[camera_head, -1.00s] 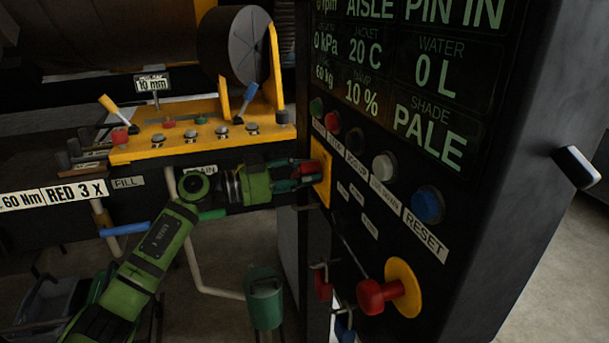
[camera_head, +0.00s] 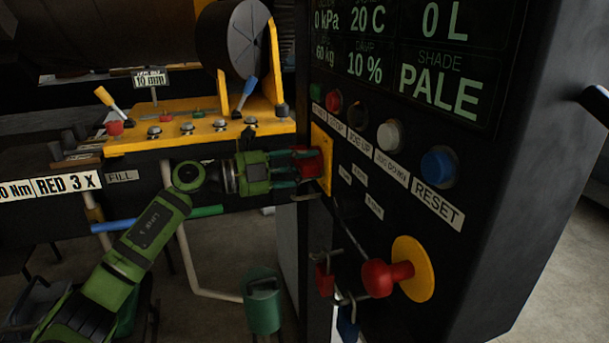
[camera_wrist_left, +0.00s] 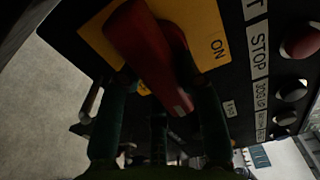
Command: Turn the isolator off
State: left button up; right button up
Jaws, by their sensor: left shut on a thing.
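The isolator is a red handle (camera_head: 309,163) on a yellow plate (camera_head: 322,143), on the side of the black control cabinet. In the left wrist view the red handle (camera_wrist_left: 146,48) lies slantwise over the yellow plate (camera_wrist_left: 204,22), which carries the word ON. No OFF mark can be read. My left gripper (camera_head: 300,166) reaches in from the left, level with the handle, and is shut on it. In the left wrist view its dark fingers stand on either side of the handle's near end. My right gripper is not in view.
A red mushroom knob (camera_head: 380,277) on a yellow disc sticks out below right. A red padlock (camera_head: 325,280) hangs near it. A row with a blue RESET button (camera_head: 440,166) runs beside the isolator. A yellow shelf (camera_head: 200,135) with levers stands behind my left arm.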

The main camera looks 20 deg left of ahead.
pick_arm(q)
jog(key=m+b, duration=0.1)
jog(key=m, duration=0.1)
jog(key=m+b, duration=0.2)
jog(key=shift+w+a+f+m+b, duration=0.15)
jog(key=shift+w+f+m+b, duration=0.05)
jog(key=shift+f+m+b, duration=0.15)
jog(key=m+b, duration=0.2)
jog(key=m, duration=0.1)
jog(key=shift+w+a+r, duration=0.1)
jog(key=shift+m+b, duration=0.25)
jog(key=shift+b, duration=0.05)
jog(key=shift+r, duration=0.15)
jog(key=o, duration=1.1)
jog(key=shift+w, duration=0.1)
jog(key=shift+o, duration=0.2)
jog(key=shift+a, duration=0.1)
jog(key=v, duration=1.2)
